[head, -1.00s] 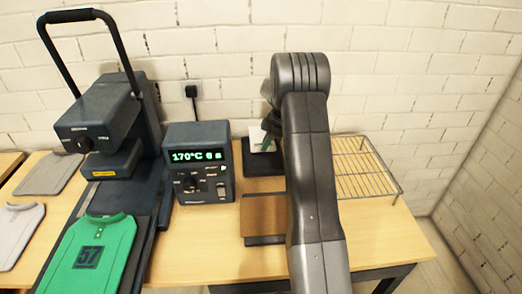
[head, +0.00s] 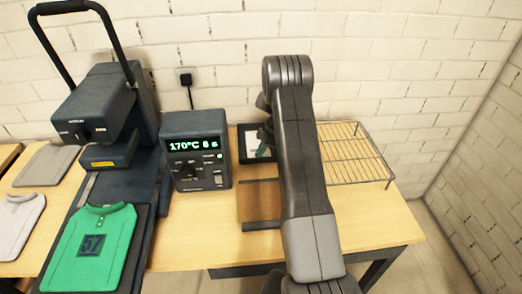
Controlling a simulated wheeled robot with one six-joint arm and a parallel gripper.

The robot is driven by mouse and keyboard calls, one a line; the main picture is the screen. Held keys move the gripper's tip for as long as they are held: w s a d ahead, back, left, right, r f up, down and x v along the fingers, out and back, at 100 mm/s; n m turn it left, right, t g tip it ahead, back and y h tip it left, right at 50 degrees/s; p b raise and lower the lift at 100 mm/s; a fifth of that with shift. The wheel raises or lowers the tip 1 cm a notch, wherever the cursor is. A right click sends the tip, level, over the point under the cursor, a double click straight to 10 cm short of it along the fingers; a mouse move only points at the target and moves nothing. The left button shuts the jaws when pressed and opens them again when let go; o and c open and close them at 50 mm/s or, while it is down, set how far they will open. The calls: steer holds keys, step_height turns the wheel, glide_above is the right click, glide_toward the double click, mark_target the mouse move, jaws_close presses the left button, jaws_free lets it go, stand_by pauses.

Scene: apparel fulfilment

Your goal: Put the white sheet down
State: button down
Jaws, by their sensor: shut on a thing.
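The white sheet (head: 255,132) shows as a small pale patch with a green part beside it, left of my arm. It appears at the dark tray (head: 243,154) behind the brown pad, within the tray's outline. My gripper (head: 266,140) is at the sheet, shut on it, mostly hidden behind my own arm. The fingertips are hard to make out, and I cannot tell whether the sheet touches the tray floor.
A wire rack (head: 355,155) stands right of my arm. A brown pad (head: 258,205) with dark bars lies in front of the tray. A control box (head: 196,150) reading 170°C and a heat press (head: 105,115) with a green shirt (head: 92,245) stand left.

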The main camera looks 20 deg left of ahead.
steer(key=shift+f, duration=0.15)
steer(key=c, duration=2)
jaws_free()
steer(key=shift+c, duration=0.2)
steer(key=o, duration=0.4)
steer(key=shift+o, duration=0.2)
steer(key=shift+r, duration=0.25)
steer(key=b+v, duration=0.2)
steer(key=v, duration=1)
